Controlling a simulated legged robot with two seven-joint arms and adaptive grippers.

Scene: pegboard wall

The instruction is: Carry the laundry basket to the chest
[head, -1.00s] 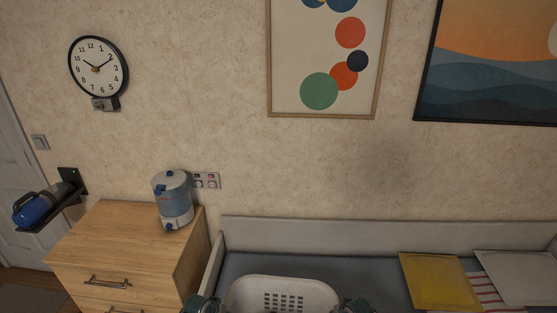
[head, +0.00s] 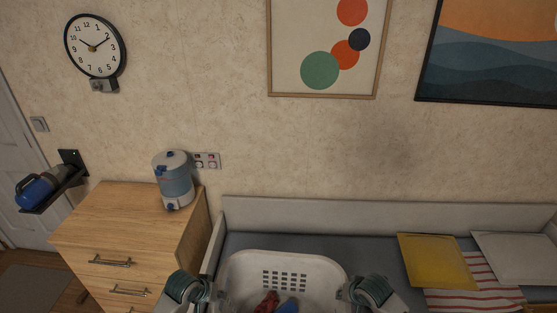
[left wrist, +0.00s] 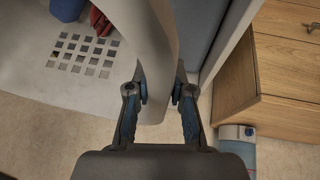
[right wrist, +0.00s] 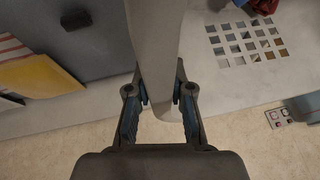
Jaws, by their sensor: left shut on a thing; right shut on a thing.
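The white laundry basket (head: 240,270) is in front of me at the bottom of the head view, with red and blue cloth (head: 266,303) inside. My left gripper (left wrist: 160,92) is shut on the basket's left rim, which also shows in the left wrist view (left wrist: 148,45). My right gripper (right wrist: 160,92) is shut on its right rim, seen in the right wrist view (right wrist: 155,40). In the head view the grippers are at either side of the basket, their fingertips unclear. The wooden chest (head: 130,217) with drawers stands to the left of the basket.
A blue and white water dispenser (head: 174,181) stands on the chest's back right corner; the rest of its top is clear. A wall shelf (head: 55,193) is left.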

